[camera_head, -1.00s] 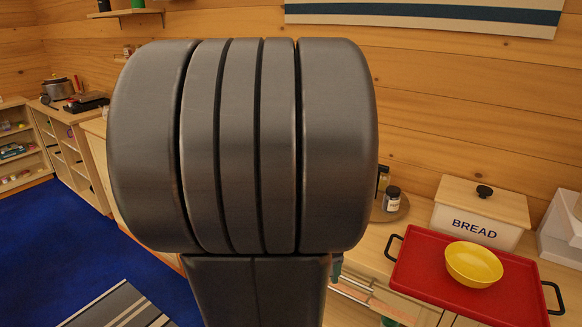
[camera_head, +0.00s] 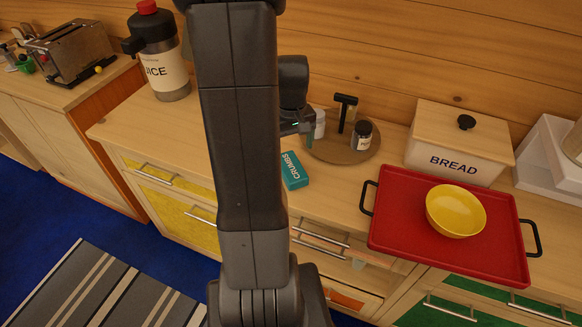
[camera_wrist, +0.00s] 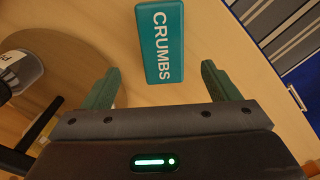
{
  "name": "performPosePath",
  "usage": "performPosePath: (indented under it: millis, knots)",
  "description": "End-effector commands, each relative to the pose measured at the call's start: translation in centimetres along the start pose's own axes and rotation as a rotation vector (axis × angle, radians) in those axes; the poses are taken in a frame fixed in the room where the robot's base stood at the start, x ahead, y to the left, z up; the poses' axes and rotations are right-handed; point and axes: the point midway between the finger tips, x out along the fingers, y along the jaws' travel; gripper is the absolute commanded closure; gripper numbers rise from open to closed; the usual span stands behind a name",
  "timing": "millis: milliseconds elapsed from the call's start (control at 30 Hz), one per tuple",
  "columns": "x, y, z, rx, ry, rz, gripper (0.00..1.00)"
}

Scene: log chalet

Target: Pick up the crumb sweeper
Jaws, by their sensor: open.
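The crumb sweeper is a teal block (camera_head: 294,170) labelled CRUMBS. It lies on the wooden counter in the head view, just right of my arm. In the wrist view the crumb sweeper (camera_wrist: 160,42) lies ahead of my gripper (camera_wrist: 160,84), roughly centred between the two green fingers and a little beyond their tips. My gripper is open and empty. In the head view my gripper (camera_head: 304,138) shows above the counter behind the sweeper, partly hidden by my arm.
A round wooden tray (camera_head: 342,154) with jars and a dark T-shaped item stands close behind the sweeper. To the right are a red tray (camera_head: 390,215) with a yellow bowl (camera_head: 456,211) and a bread box (camera_head: 458,147). A juice dispenser (camera_head: 160,55) stands at left.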

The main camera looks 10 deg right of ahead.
Motion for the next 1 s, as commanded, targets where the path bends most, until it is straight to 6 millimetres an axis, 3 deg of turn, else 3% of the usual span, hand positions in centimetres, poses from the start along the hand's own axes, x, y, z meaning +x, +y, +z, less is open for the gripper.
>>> performPosePath:
  millis: [100, 367, 700, 1000]
  knots:
    - [1.8, 0.0, 0.1, 0.000, -0.003, -0.001, 0.18]
    - [3.4, -0.1, 0.1, 0.000, -0.002, -0.001, 0.18]
    - [7.5, -0.4, 0.5, 0.000, -0.003, -0.001, 0.18]
    - [8.0, -0.4, 0.4, 0.000, 0.001, 0.000, 0.18]
